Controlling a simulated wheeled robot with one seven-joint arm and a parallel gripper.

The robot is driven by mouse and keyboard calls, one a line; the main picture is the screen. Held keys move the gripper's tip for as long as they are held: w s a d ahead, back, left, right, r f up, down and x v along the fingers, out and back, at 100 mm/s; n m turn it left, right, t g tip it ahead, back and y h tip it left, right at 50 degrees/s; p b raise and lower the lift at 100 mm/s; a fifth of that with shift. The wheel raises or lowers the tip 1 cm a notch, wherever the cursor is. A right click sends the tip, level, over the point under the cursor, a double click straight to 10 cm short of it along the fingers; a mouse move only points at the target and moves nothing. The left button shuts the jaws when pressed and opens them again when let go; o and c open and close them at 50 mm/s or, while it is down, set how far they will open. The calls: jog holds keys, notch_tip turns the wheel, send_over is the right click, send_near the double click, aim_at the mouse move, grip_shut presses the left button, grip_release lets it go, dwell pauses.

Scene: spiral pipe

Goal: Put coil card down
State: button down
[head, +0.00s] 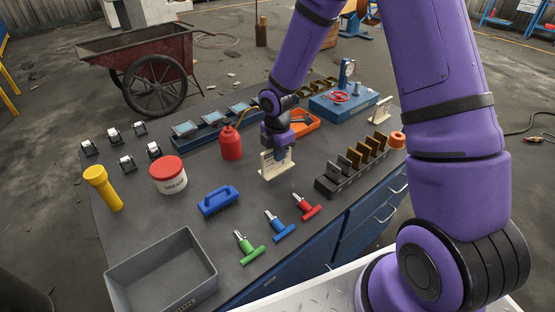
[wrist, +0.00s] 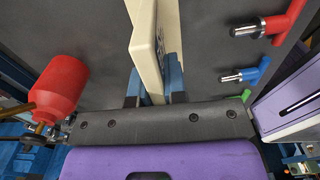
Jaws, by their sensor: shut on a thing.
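The coil card, a cream-coloured plate (head: 272,167), is at the middle of the dark bench in the head view. My gripper (head: 280,153) points down over it and is shut on it. In the wrist view the card (wrist: 146,45) stands nearly edge-on between the two blue fingers of my gripper (wrist: 151,88). Some dark marks show on its right face. I cannot tell whether its lower edge touches the bench.
A red oil can (head: 231,143) stands close to the left of my gripper. A dark rack with several upright plates (head: 352,168) is to the right. A blue brush (head: 219,202) and red, blue and green T-handled tools (head: 306,207) lie in front. A grey bin (head: 160,272) is at front left.

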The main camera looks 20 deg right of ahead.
jog(key=shift+w+d, duration=0.15)
jog(key=shift+w, duration=0.15)
jog(key=shift+w+f, duration=0.1)
jog(key=shift+f, duration=1.7)
jog(key=shift+f, duration=0.15)
jog(key=c, duration=1.2)
grip_release()
jog(key=shift+o, duration=0.2)
